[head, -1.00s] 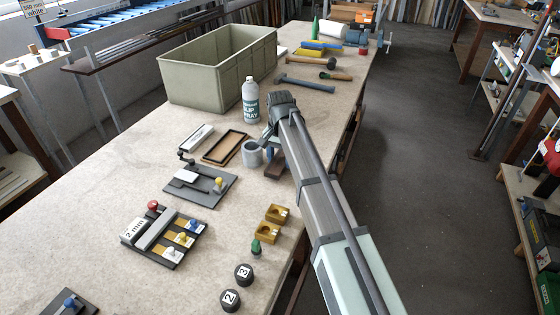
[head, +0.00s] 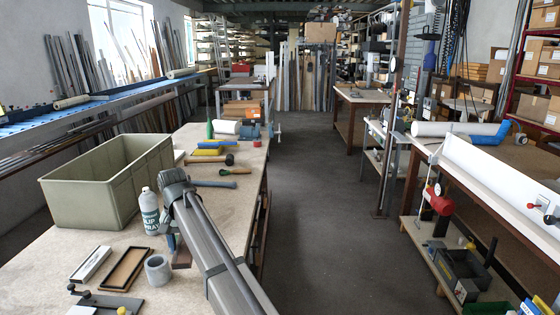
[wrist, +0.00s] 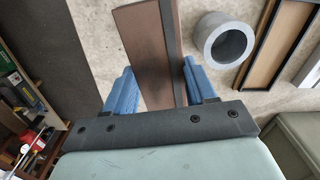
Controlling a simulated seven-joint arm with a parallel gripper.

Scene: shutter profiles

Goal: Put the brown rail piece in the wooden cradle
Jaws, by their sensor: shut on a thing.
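The brown rail piece (wrist: 145,50) is between the blue fingers of my gripper (wrist: 165,88) in the wrist view, and they are shut on it. In the head view the piece (head: 181,259) shows low beside my gripper (head: 172,243), partly hidden by my arm. Whether it touches the bench is unclear. A shallow wood-rimmed tray with a dark edge, which looks like the wooden cradle (head: 139,270), lies on the bench to the left of my gripper, beyond a grey ring-shaped cup. Part of the cradle (wrist: 259,45) shows at the upper right of the wrist view.
The grey cup (head: 157,269) stands between the piece and the cradle. A white-topped block (head: 91,264) lies left of the cradle. Mallets and tools (head: 215,160) lie farther back. The bench's right edge is close.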

